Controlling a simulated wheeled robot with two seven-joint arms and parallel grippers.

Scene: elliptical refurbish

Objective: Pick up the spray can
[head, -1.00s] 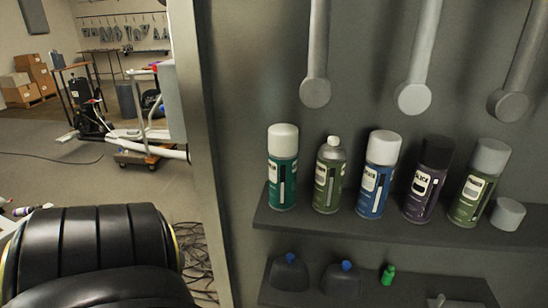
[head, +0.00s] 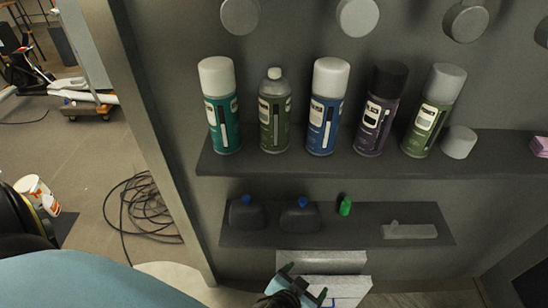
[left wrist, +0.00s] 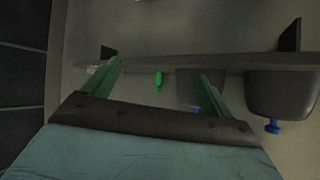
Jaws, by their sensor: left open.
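Several spray cans stand upright in a row on the upper shelf in the head view: teal with white cap (head: 221,112), dark green without its cap (head: 273,115), blue with white cap (head: 324,112), purple with black cap (head: 377,115), and olive with grey cap (head: 430,115). My left gripper (head: 304,281) is low at the bottom of the head view, below both shelves and well apart from the cans. In the left wrist view the left gripper (left wrist: 160,70) is open and empty. No spray can shows there. My right gripper is not visible.
The upper shelf (head: 490,146) also holds a loose grey cap (head: 459,142). The lower shelf (head: 350,238) holds two dark blue-capped bottles (head: 247,214) (head: 300,218) and a small green bottle (head: 345,205), which shows in the wrist view (left wrist: 158,82). Grey round-ended bars (head: 357,17) hang above the cans.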

